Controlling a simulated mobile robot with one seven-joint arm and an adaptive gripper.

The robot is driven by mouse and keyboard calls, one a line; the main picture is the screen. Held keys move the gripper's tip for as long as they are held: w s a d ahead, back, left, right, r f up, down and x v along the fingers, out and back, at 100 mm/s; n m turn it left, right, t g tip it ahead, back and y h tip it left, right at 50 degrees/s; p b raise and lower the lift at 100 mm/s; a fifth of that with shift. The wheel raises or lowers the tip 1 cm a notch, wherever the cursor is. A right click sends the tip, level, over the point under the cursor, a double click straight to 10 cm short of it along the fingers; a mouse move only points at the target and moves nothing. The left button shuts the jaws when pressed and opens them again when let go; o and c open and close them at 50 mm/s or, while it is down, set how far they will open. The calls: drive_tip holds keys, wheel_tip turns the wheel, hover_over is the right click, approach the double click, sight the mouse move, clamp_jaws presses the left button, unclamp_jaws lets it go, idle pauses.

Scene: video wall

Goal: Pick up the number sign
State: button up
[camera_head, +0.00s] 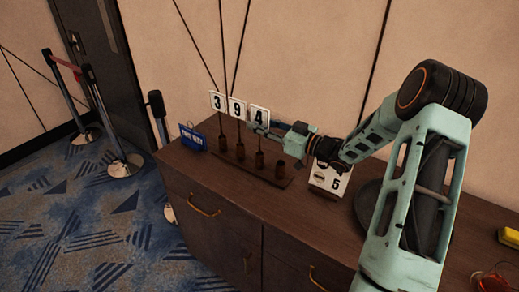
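Three white number signs stand on thin posts in a dark wooden rack (268,176): the "3" sign (217,101), the "9" sign (237,107) and the "4" sign (259,114). A further white card with a "5" (336,185) is low on the cabinet to the right, partly hidden behind my arm. My gripper (258,127) reaches left from the teal wrist, its tip at the lower part of the "4" sign. The fingers are small and dark here, so I cannot tell whether they touch or grip it.
The rack stands on a brown cabinet (225,200) against a beige wall. A small blue sign (191,137) is at the cabinet's left end. A yellow object (509,237) and a red glass item (492,283) are at the far right. Barrier posts (124,166) stand on the blue carpet at left.

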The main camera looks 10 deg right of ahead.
drive_tip(key=shift+c, duration=0.6)
clamp_jaws()
drive_tip(key=shift+r, duration=0.1)
